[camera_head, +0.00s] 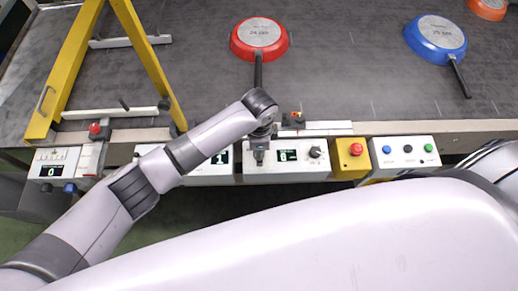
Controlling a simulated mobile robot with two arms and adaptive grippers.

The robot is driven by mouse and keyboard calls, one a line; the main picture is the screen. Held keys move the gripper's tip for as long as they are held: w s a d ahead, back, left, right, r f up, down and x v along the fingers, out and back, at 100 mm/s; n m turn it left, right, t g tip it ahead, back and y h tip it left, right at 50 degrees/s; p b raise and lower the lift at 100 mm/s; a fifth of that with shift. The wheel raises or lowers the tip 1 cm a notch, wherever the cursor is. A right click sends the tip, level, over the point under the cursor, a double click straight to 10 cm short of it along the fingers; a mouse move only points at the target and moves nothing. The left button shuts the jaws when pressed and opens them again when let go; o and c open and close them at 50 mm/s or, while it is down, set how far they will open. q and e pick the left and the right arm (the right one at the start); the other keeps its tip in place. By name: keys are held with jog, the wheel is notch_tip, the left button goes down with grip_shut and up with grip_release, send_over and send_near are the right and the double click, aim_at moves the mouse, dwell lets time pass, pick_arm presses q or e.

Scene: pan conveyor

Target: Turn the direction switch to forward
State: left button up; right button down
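My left gripper (260,155) points down at the left end of a white control box (285,171) on the front edge of the conveyor. Whether its fingers are open, or touch anything there, is too small to tell. This box has a green-lit display reading 0 and a black rotary knob (315,152) to the right of it. The gripper covers the panel left of the display, so any switch there is hidden. I cannot read the labels to tell which control is the direction switch. My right gripper is not in view.
A yellow box with a red button (356,150) and a white box with blue, black and green buttons (405,162) stand to the right. Red (272,52) and blue (424,48) pans lie on the conveyor belt (350,85). A yellow frame (152,62) stands left.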

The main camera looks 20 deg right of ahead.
pick_arm(q)
notch_tip(320, 180, up, 11)
jog(key=shift+r, duration=0.2)
dwell(0.6)
